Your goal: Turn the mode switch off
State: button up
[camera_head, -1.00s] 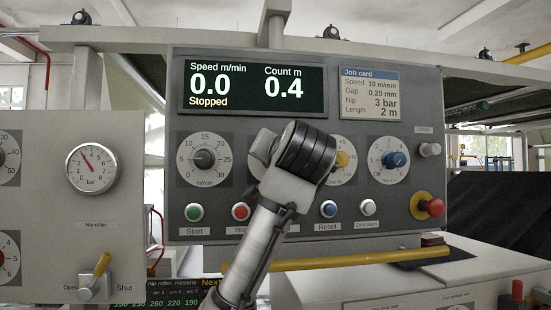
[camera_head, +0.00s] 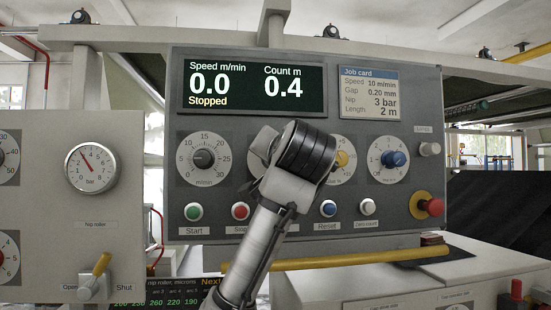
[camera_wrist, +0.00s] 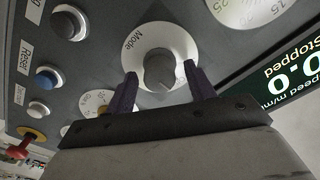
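The mode switch (camera_wrist: 160,77) is a grey knob on a round white plate marked "Mode" in the wrist view. My gripper (camera_wrist: 159,69) is open, with one dark finger on each side of the knob. I see gaps between the fingers and the knob, and cannot tell how deep they reach around it. Which position the knob points to is not readable. In the head view my arm covers the mode switch and the fingers. The display (camera_head: 252,88) reads speed 0.0, count 0.4 and "Stopped".
On the panel are a speed dial (camera_head: 203,159), a blue knob (camera_head: 394,159), a green Start button (camera_head: 194,211), a red button (camera_head: 240,211), a blue Reset button (camera_head: 328,208) and a red emergency stop (camera_head: 433,207). A yellow bar (camera_head: 350,259) runs below the panel.

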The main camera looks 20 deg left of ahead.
jog(key=shift+s, duration=0.1)
jog(key=b+v, duration=0.4)
jog(key=v, duration=0.9)
jog(key=shift+s+d+b, duration=0.25)
jog(key=shift+b, duration=0.15)
